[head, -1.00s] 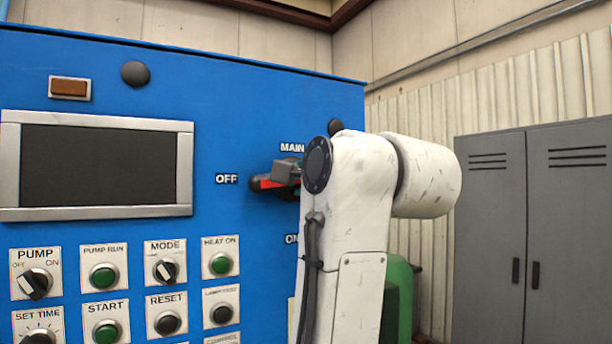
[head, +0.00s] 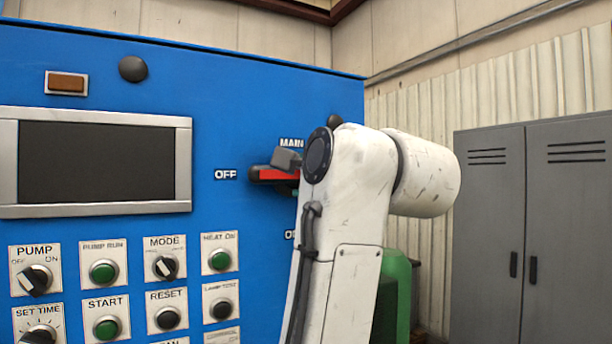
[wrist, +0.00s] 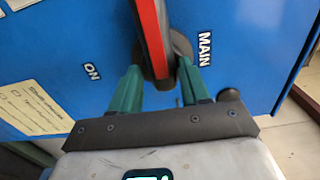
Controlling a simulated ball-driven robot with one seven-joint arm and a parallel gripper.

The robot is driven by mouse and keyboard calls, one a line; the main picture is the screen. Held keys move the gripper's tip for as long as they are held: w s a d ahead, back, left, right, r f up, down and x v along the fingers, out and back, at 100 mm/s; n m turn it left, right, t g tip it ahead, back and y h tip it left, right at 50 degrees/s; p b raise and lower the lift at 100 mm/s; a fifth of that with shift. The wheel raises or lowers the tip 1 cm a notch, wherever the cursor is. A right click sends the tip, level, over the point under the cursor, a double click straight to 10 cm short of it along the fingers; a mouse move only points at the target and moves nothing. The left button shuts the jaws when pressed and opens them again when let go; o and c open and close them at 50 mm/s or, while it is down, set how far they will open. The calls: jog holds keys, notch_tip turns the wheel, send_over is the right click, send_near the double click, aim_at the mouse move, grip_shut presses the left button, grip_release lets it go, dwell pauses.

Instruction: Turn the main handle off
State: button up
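The main handle (head: 272,174) is a red and black lever on the blue panel. In the head view it points left, nearly level, its end just beside the OFF label (head: 225,174). In the wrist view the handle (wrist: 152,38) runs up from between the two teal fingers of my gripper (wrist: 162,82). The fingers stand apart, one on each side of the handle near its pivot; I cannot tell whether either presses on it. The MAIN label (wrist: 204,48) and ON label (wrist: 92,71) lie on opposite sides. My arm hides the pivot in the head view.
The blue panel carries a dark screen (head: 96,161) and several knobs and buttons at lower left. A grey cabinet (head: 535,230) stands at right, and a green object (head: 397,285) is partly hidden behind my arm.

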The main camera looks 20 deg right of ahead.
jog(key=shift+o, duration=0.9)
jog(key=shift+r, duration=0.1)
jog(key=shift+s, duration=0.1)
jog(key=s+b, duration=0.3)
jog(key=s, duration=0.7)
jog(key=shift+s, duration=0.35)
jog(key=shift+d, duration=0.1)
